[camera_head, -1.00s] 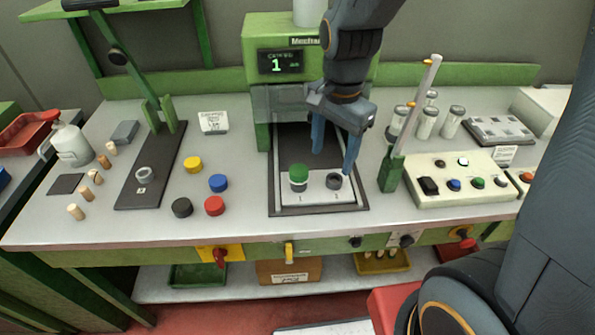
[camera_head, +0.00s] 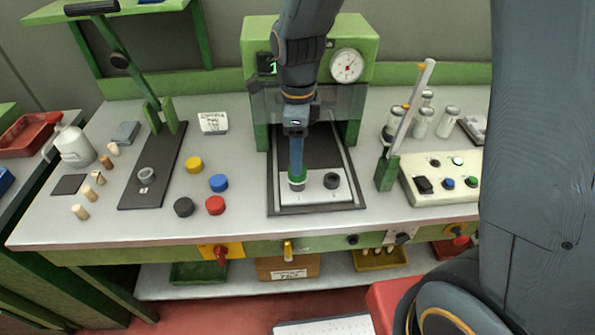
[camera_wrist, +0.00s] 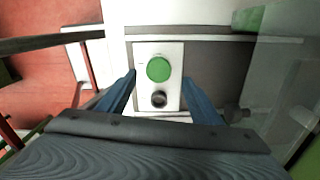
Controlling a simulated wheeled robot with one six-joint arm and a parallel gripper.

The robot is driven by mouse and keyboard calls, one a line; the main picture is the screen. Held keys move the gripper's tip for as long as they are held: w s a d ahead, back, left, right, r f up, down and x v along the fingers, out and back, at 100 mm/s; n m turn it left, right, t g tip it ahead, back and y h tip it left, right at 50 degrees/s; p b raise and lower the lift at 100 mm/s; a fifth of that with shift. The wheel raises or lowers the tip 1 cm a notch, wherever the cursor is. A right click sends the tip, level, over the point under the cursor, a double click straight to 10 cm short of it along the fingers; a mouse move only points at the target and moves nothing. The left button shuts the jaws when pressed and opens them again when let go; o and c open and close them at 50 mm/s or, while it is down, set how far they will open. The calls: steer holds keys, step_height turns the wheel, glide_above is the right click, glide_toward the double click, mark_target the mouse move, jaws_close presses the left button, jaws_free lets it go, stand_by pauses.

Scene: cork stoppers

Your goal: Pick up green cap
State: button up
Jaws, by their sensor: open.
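The green cap (camera_wrist: 159,69) sits on the left seat of a pale two-seat plate, and in the wrist view it lies between and beyond my fingers. In the head view the green cap (camera_head: 297,182) is mostly hidden behind my gripper (camera_head: 296,172). My gripper is open and empty, with its blue fingers pointing down over the cap. In the wrist view my gripper (camera_wrist: 160,92) has one finger at each side, apart from the cap. I cannot tell the exact height of the fingertips above it.
An empty dark seat (camera_head: 331,181) is beside the cap on the plate (camera_head: 318,199). Yellow, blue, red (camera_head: 215,205) and black caps lie left on the bench. A clear shield (camera_head: 345,105) hangs behind my gripper. A green lever post (camera_head: 387,172) stands right.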

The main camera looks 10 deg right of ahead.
steer(key=shift+s+f+p, duration=0.1)
steer(key=shift+f+p, duration=0.7)
steer(key=shift+f, duration=1.45)
steer(key=c, duration=1.1)
steer(key=shift+r, duration=0.1)
steer(key=shift+r+b, duration=1.25)
steer(key=shift+r, duration=3.7)
